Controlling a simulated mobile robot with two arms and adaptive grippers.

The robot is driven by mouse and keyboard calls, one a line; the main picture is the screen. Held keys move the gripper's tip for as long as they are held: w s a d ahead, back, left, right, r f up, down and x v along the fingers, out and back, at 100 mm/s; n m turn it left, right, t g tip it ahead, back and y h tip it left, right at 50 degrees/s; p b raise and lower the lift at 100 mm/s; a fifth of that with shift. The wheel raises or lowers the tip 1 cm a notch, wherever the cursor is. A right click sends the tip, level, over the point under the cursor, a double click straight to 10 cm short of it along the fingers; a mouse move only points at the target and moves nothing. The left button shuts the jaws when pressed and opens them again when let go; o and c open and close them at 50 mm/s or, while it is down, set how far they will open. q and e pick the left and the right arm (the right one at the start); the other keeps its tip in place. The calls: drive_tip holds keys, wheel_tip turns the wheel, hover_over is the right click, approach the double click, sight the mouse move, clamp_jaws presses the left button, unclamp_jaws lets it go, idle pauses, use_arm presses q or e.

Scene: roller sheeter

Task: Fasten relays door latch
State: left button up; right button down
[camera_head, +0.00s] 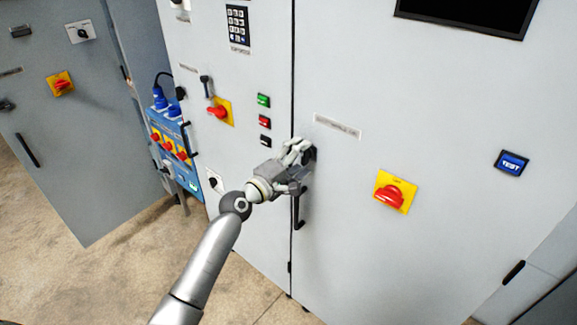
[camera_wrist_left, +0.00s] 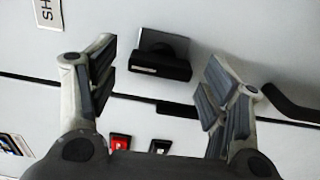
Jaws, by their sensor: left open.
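A dark latch (camera_head: 311,154) sits on the large grey cabinet door (camera_head: 440,110), just right of the door seam, partly hidden behind my gripper in the head view. In the left wrist view the latch (camera_wrist_left: 160,66) shows as a dark block with a grey plate, between my fingers. A small dark piece (camera_wrist_left: 177,110) lies at the seam below it in that view. My left gripper (camera_head: 303,168) is open and empty, its fingers on either side of the latch; contact cannot be told. My right gripper is not in view.
A black door handle (camera_head: 299,210) hangs just below my left gripper. A red rotary switch on a yellow plate (camera_head: 393,194) is to the right. Green, red and black buttons (camera_head: 264,121) are left of the seam. A blue socket box (camera_head: 172,150) juts out further left.

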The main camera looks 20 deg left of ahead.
use_arm(q)
drive_tip(key=v, duration=1.1)
drive_tip(key=shift+s, duration=0.3)
drive_tip(key=shift+a, duration=0.1)
wheel_tip(320, 180, down, 21)
drive_tip(key=s+a+m+g+y+b, duration=0.1)
drive_tip(key=s+a+m+g+y, duration=0.1)
drive_tip(key=g+y, duration=0.15)
drive_tip(key=s+f+m+g, duration=0.1)
drive_tip(key=s+f+g, duration=0.1)
drive_tip(key=s+f, duration=0.35)
drive_tip(key=s+f+m+g+y+b, duration=0.1)
drive_tip(key=s+f+m, duration=0.1)
drive_tip(key=f, duration=0.7)
drive_tip(key=s+f+m+g, duration=0.15)
drive_tip(key=s+f, duration=0.25)
drive_tip(key=f, duration=0.4)
drive_tip(key=s+d+f+m+g, duration=0.1)
drive_tip(key=s+f, duration=0.5)
drive_tip(key=s, duration=0.6)
drive_tip(key=s+d+f+m+g+y+b, duration=0.1)
drive_tip(key=s+f+m+g, duration=0.3)
drive_tip(key=s, duration=0.8)
drive_tip(key=s+d+f+m+g, duration=0.1)
drive_tip(key=s+f+m+g, duration=0.2)
drive_tip(key=s+f, duration=0.7)
drive_tip(key=shift+s+f+m+y+b, duration=0.25)
drive_tip(key=shift+s+m+y+b, duration=0.1)
drive_tip(key=shift+s+m, duration=0.75)
drive_tip(key=shift+w, duration=0.1)
